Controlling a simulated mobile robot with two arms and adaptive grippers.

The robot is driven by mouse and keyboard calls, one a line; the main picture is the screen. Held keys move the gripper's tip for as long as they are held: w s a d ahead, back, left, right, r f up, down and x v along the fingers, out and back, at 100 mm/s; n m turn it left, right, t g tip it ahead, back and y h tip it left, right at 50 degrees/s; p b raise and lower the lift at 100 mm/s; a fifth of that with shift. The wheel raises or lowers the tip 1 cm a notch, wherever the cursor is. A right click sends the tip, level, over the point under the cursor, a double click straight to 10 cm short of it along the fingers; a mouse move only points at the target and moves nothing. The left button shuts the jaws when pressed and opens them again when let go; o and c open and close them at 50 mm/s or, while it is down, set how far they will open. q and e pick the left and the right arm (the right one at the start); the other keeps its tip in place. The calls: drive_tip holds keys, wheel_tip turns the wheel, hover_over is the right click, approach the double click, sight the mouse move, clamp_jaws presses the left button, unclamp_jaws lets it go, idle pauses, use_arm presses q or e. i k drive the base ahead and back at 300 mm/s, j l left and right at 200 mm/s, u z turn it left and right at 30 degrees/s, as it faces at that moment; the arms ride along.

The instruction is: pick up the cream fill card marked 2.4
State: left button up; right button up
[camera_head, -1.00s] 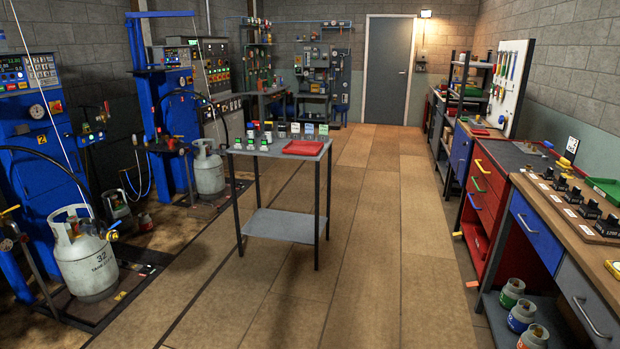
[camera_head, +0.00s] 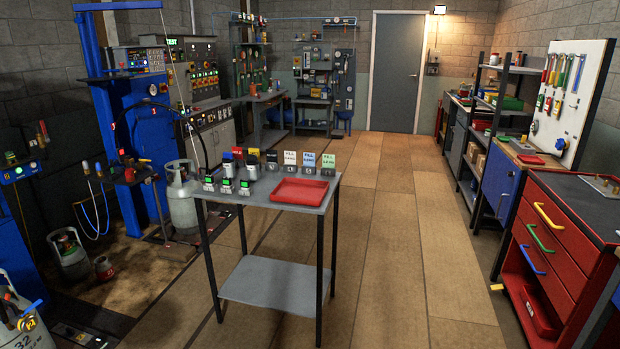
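Several upright cards stand in small dark holders along the back of the grey table (camera_head: 262,282). One card is cream or off-white (camera_head: 290,158), with the word FILL on it; its number is too small to read. A blue card (camera_head: 308,160) and a pale green card (camera_head: 327,161) stand to its right. Red, blue, yellow and dark cards stand to its left. Neither of my grippers shows in the head view.
A red tray (camera_head: 299,191) lies on the table's right part, in front of the cards. Small devices with green displays (camera_head: 227,186) stand at the table's left front. Red drawers (camera_head: 548,240) stand on the right. The wooden floor (camera_head: 390,270) between is clear.

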sight(289, 156)
drive_tip(key=i, duration=1)
